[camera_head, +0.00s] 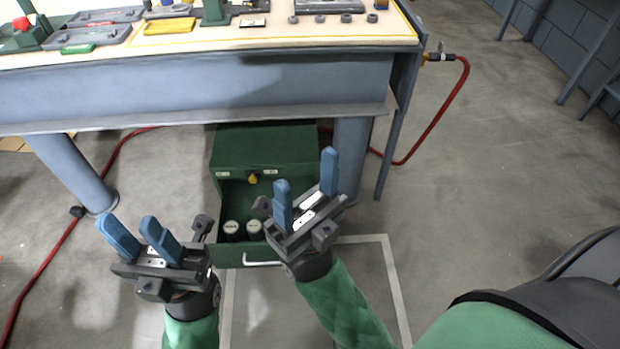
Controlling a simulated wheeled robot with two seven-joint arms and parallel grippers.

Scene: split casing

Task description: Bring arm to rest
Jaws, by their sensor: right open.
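My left gripper (127,221) is at the lower left, with two blue fingers pointing up and a visible gap between them. It is open and holds nothing. My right gripper (306,171) is in the middle, in front of the green cabinet (262,150). Its two blue fingers stand wide apart, with nothing between them. Both grippers appear below the workbench (200,88) edge in the picture, and my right gripper covers part of the open drawer (233,258).
The cabinet's drawer is pulled out and holds two dark cylinders with pale tops (231,228). Trays (95,36), a yellow piece (168,26) and fixtures lie on the bench. A red hose (440,115) hangs at its right end. Open floor lies to the right.

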